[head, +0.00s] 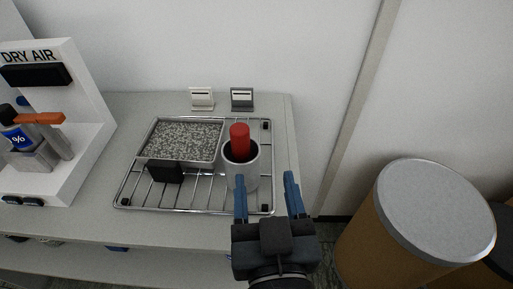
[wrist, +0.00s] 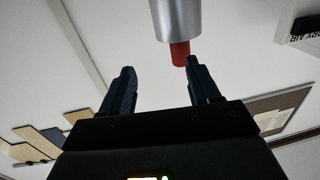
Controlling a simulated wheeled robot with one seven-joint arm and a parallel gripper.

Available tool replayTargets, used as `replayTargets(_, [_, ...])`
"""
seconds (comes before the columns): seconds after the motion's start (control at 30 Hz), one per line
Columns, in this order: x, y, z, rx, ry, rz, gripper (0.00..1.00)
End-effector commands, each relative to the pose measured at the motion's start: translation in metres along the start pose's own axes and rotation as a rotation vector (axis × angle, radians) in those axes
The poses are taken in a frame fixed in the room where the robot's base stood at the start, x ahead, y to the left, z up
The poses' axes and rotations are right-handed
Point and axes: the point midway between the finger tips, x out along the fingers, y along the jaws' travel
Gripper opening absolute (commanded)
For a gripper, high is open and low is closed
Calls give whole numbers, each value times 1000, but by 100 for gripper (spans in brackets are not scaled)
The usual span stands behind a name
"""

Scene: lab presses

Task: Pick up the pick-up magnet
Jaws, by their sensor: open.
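The pick-up magnet shows as a red rounded handle (head: 239,138) standing upright in a grey cup (head: 250,176) on the right part of a wire rack. Its lower part is hidden inside the cup. My gripper (head: 266,184) is open and empty, in front of the cup and slightly to its right in the head view. In the wrist view the red handle (wrist: 180,54) and the grey cup (wrist: 176,18) appear upside down, beyond the fingertips (wrist: 160,72) and nearer the right finger. No contact is visible.
The wire rack (head: 195,209) also holds a speckled tray (head: 182,161) and a small black block (head: 166,172). Two small card stands (head: 202,99) (head: 242,99) are behind it. A dry-air station (head: 75,120) stands left. A large drum (head: 400,235) is right of the bench.

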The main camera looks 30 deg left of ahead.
Motion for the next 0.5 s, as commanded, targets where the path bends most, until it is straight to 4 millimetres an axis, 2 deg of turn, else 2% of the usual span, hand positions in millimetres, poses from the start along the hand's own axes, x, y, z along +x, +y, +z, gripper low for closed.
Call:
replayTargets(0.03, [8, -11, -9, -2, 12, -16, 61])
replayTargets(0.2, [21, -26, -22, -3, 22, -34, 61])
replayTargets(0.5, [50, -28, -24, -3, 23, -34, 61])
